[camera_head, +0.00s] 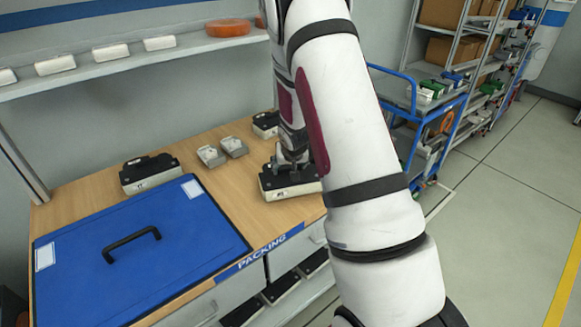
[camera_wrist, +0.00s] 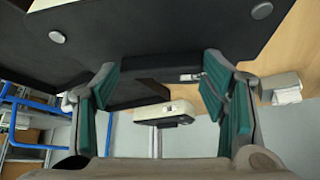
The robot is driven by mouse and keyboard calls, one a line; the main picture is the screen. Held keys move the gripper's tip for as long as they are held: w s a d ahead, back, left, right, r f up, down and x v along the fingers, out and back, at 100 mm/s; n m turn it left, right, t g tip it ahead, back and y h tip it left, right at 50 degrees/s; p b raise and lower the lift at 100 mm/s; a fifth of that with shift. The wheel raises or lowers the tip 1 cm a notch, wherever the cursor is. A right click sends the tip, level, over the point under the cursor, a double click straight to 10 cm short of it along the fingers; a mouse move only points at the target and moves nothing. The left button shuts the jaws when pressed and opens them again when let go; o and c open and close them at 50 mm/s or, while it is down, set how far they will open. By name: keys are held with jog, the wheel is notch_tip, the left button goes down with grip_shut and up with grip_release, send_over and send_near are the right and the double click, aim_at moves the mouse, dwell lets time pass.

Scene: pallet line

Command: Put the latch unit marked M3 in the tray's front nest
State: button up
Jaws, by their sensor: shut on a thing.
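My gripper (camera_head: 291,158) is at the right part of the bench, shut on a black-topped latch unit with a pale base (camera_head: 291,190). A dark mark shows on its front side, too small to read surely. I cannot tell whether it touches the bench. In the wrist view, my green-padded fingers (camera_wrist: 163,95) stand on either side of a black body (camera_wrist: 150,35). Another such unit (camera_head: 150,174) stands at the back left, its mark unreadable, and one more (camera_head: 265,124) is partly hidden behind my arm. I see no open tray or nest.
A large blue lid-like panel (camera_head: 90,270) with a black handle (camera_head: 131,243) covers the bench's left front. Two small grey blocks (camera_head: 211,156) (camera_head: 234,147) sit behind the held unit. Bare wood (camera_head: 222,190) lies between. A blue cart (camera_head: 440,105) stands to the right.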

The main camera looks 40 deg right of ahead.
jog(key=shift+f, duration=0.35)
jog(key=shift+f, duration=0.1)
jog(key=o, duration=1.9)
jog(key=shift+c, duration=0.2)
